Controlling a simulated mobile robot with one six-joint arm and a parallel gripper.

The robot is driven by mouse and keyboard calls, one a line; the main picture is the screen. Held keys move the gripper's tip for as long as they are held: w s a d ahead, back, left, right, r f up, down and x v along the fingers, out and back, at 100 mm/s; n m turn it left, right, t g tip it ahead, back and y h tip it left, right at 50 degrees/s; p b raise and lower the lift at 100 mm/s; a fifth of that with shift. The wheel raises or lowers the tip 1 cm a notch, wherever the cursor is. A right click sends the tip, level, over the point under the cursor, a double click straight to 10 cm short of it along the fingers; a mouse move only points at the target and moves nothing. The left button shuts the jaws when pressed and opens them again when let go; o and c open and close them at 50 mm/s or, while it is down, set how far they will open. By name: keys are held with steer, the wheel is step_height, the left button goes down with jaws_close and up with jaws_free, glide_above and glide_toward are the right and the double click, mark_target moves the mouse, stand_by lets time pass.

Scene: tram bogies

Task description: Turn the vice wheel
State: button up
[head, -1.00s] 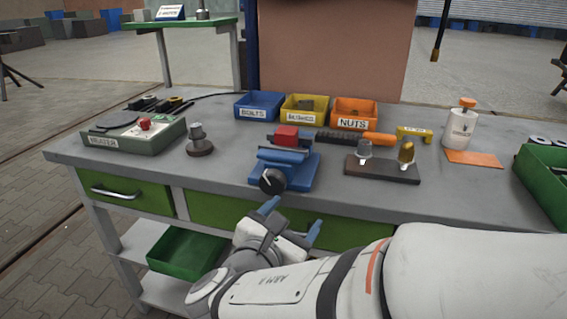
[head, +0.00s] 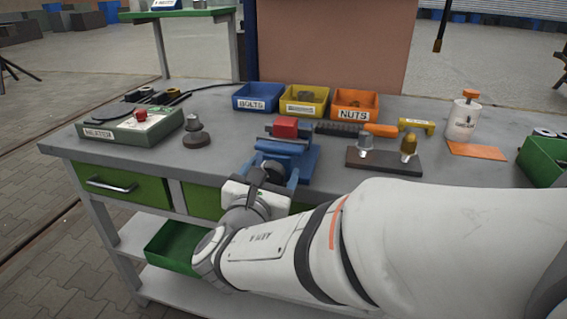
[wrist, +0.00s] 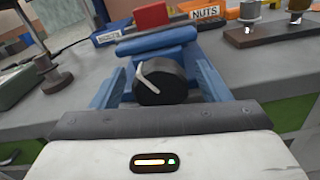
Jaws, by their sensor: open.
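The vice (head: 297,160) is blue and stands at the front edge of the grey bench, with a red block (head: 285,127) at its jaws. Its black round wheel (wrist: 162,84) with a pale stripe faces me in the wrist view. In the head view the wheel (head: 274,172) is partly hidden by my gripper. My gripper (head: 271,172) is open in front of the vice, its blue fingers on either side of the wheel. In the wrist view the left finger (wrist: 106,88) and the right finger stand apart from the wheel, with gaps visible.
A dark block with two fittings (head: 384,162) stands right of the vice, and a grey knobbed part (head: 195,135) stands left. Bins for bolts (head: 257,98) and nuts (head: 355,104) are behind. A green-grey box (head: 130,128) sits at the left.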

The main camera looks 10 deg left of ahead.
steer(key=shift+c, duration=0.3)
steer(key=c, duration=0.9)
steer(key=shift+f+b, duration=0.15)
steer(key=shift+b, duration=0.3)
steer(key=m+b, duration=0.2)
steer(key=shift+f+b, duration=0.15)
steer(key=shift+b, duration=0.15)
steer(key=m+b, duration=0.2)
steer(key=b, duration=0.1)
steer(key=m+b, duration=0.2)
steer(key=b, duration=0.1)
steer(key=shift+d+f+m, duration=0.15)
steer(key=shift+f+m, duration=0.05)
steer(key=shift+m, duration=0.1)
steer(key=m+b, duration=0.3)
steer(key=b, duration=0.1)
steer(key=shift+b, duration=0.35)
steer(key=shift+r+m+b, duration=0.2)
steer(key=shift+m+b, duration=0.9)
steer(key=shift+b, duration=0.1)
